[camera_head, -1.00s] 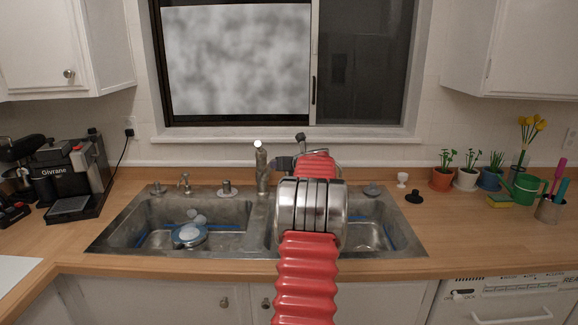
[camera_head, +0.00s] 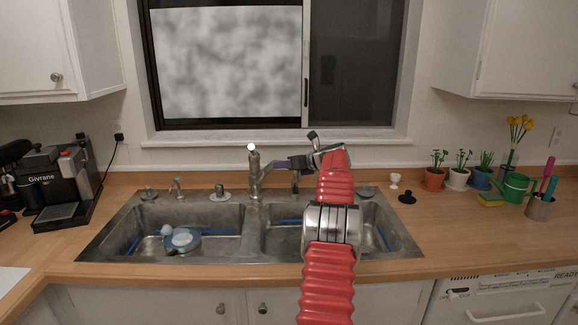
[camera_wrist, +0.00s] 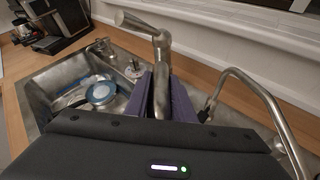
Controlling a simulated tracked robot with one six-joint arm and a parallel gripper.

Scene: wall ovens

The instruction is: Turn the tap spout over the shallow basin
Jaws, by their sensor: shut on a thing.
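The metal tap (camera_head: 255,172) stands behind the divide between the two basins, its spout reaching right and slightly forward. My gripper (camera_head: 297,162) is at the spout, right of the tap's body. In the wrist view, the purple fingers of my gripper (camera_wrist: 162,95) are shut around the metal spout (camera_wrist: 160,80). The left basin (camera_head: 130,232) holds a blue-and-white dish (camera_head: 182,240). The right basin (camera_head: 285,240) is partly hidden by my arm. I cannot tell from these views which basin is shallower.
A thin curved metal pipe with a dark tip (camera_wrist: 262,95) stands close to the right of my gripper in the wrist view. The window sill (camera_head: 280,140) lies behind the tap. Potted plants (camera_head: 458,178) stand right, and a coffee machine (camera_head: 62,185) stands left.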

